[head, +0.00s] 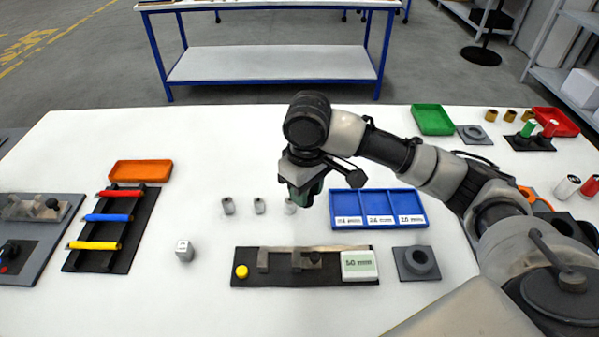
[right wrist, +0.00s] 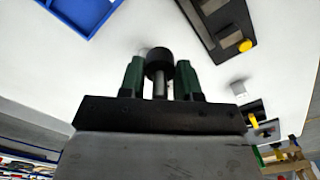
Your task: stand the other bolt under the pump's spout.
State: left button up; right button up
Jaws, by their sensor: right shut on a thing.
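My right gripper (head: 303,196) hangs over the white table near the middle. In the right wrist view its green fingers (right wrist: 160,85) are shut on a dark bolt (right wrist: 159,63) with a thick round head and a thinner shank. The head view does not show this bolt clearly. Several small grey pieces, among them a left one (head: 228,206) and a middle one (head: 259,206), stand in a row beside the gripper; the rightmost is partly covered by it. I cannot make out the pump or its spout for certain. My left gripper is not in view.
A black board (head: 246,282) with a yellow knob and a blue compartment tray (head: 345,219) lie near the gripper. A grey ring block (head: 417,262) is at right. A rack of coloured rods (head: 98,217) and an orange tray (head: 140,170) are left. The back middle is clear.

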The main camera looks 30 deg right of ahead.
jog(key=shift+w+d+f, duration=0.15)
jog(key=shift+w+d, duration=0.1)
jog(key=w+d+f, duration=0.1)
jog(key=w+f, duration=0.1)
jog(key=w+d+f, duration=0.2)
jog(key=w, duration=0.1)
jog(key=w+d+f, duration=0.2)
jog(key=w, duration=0.1)
jog(key=shift+d, duration=0.2)
jog(key=shift+w+d+f, duration=0.15)
jog(key=shift+w+d, duration=0.05)
jog(key=shift+w, duration=0.1)
jog(key=shift+w+f, duration=0.1)
jog(key=shift+f, duration=0.1)
notch_tip(320, 180, down, 3)
jog(key=shift+d+f+p, duration=0.1)
jog(key=shift+p, duration=0.4)
jog(key=shift+f, duration=0.25)
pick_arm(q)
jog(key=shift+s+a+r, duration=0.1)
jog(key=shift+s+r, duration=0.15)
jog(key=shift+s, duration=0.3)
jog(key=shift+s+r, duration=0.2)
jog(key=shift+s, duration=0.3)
pick_arm(e)
jog(key=shift+f, duration=0.1)
